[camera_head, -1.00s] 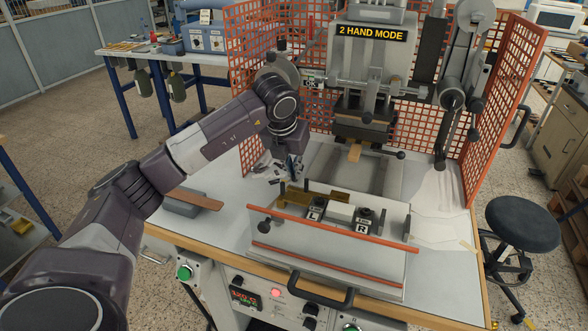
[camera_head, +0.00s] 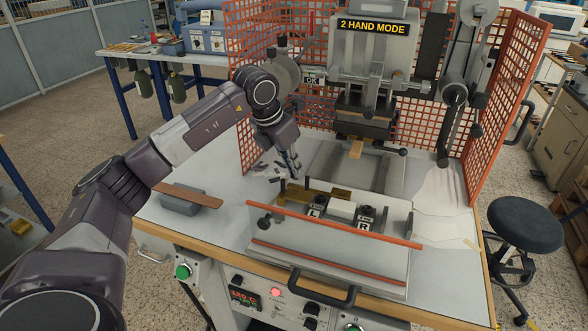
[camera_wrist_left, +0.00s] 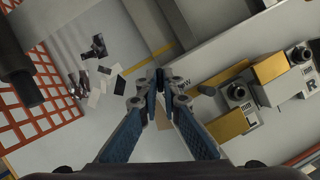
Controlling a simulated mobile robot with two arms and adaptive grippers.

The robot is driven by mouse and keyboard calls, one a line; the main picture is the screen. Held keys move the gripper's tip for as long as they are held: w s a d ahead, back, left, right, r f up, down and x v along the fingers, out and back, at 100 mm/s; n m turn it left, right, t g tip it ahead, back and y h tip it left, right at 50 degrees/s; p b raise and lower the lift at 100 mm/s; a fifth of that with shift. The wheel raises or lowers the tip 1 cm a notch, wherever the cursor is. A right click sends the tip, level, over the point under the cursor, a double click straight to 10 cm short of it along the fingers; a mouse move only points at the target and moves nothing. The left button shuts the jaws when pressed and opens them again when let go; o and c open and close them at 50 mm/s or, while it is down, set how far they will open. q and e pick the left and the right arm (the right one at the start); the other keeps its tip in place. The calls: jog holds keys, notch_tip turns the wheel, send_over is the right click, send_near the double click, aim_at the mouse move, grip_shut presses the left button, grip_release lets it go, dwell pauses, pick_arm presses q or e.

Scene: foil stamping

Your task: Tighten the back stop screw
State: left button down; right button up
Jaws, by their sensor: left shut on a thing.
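My left gripper (camera_head: 292,166) points down at the back left of the press bed, behind the brass bar (camera_head: 332,193). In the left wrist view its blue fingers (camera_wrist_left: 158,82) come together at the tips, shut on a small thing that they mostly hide. It appears to be the back stop screw, beside a partly covered dark label ending in W on the light plate. The brass bar (camera_wrist_left: 228,126) and the two black knobs marked L (camera_head: 318,202) and R (camera_head: 365,215) are right of the fingers. My right gripper is not in view.
Dark and pale foil scraps (camera_wrist_left: 97,75) lie left of the gripper. An orange mesh guard (camera_head: 255,105) surrounds the press back and sides. The press head (camera_head: 370,70) hangs to the right. A grey block with a brown strip (camera_head: 187,197) sits at the table's left.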

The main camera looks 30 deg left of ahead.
pick_arm(q)
jog(key=m+h, duration=0.1)
jog(key=m, duration=0.1)
jog(key=shift+a+r+m, duration=0.1)
jog(key=shift+a+m, duration=0.05)
jog(key=shift+m, duration=0.25)
jog(key=m+g+h+p, duration=0.1)
jog(key=m, duration=0.2)
jog(key=shift+w+m, duration=0.15)
jog(key=shift+m, duration=0.15)
jog(key=m+g+h+p, duration=0.1)
jog(key=m, duration=0.2)
jog(key=shift+w+a, duration=0.1)
jog(key=shift+m+g+p, duration=0.5)
jog(key=shift+m+g, duration=0.1)
jog(key=shift+m, duration=1)
jog(key=c, duration=2.1)
grip_release()
